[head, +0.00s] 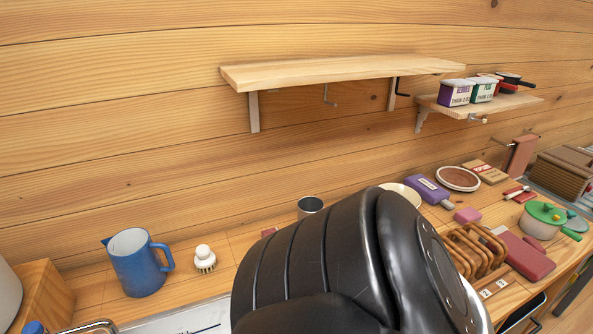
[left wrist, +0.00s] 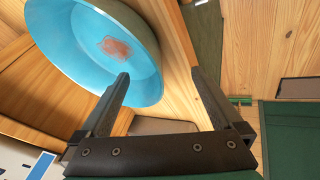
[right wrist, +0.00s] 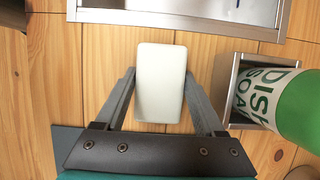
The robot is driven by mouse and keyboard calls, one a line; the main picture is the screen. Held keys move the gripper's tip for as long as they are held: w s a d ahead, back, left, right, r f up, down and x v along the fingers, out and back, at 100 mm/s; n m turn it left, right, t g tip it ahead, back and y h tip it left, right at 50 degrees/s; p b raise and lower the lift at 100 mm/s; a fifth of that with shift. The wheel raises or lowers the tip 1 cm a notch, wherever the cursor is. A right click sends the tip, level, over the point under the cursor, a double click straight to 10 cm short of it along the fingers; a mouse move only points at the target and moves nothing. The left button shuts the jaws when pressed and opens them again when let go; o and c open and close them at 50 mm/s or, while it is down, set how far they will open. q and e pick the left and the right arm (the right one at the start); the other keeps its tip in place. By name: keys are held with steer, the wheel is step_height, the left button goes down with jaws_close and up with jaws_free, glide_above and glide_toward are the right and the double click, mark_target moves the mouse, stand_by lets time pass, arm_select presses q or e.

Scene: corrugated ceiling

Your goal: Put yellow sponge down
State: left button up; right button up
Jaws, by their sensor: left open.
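In the right wrist view a pale, whitish block (right wrist: 160,85) with rounded corners sits between the fingertips of my right gripper (right wrist: 160,72). The fingers press along its two long sides, so the gripper is shut on it. It is sponge-shaped, but its colour looks off-white, not clearly yellow. Wooden boards lie behind it. My left gripper (left wrist: 159,75) is open and empty in the left wrist view, near a round light-blue basin (left wrist: 80,65) with a brownish-pink patch inside. Neither gripper shows in the head view.
Beside the block are a metal-sided holder (right wrist: 228,95), a green-and-white dish soap bottle (right wrist: 290,110) and a metal-framed tray (right wrist: 180,15). In the head view, a blue jug (head: 138,264) and a brush (head: 204,260) stand on the counter. My black arm hides its middle.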

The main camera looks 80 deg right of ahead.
steer(key=o, duration=0.4)
steer(key=shift+c, duration=0.2)
steer(key=shift+r, duration=0.1)
steer(key=v, duration=1.2)
steer(key=shift+r, duration=0.15)
steer(key=shift+o, duration=0.2)
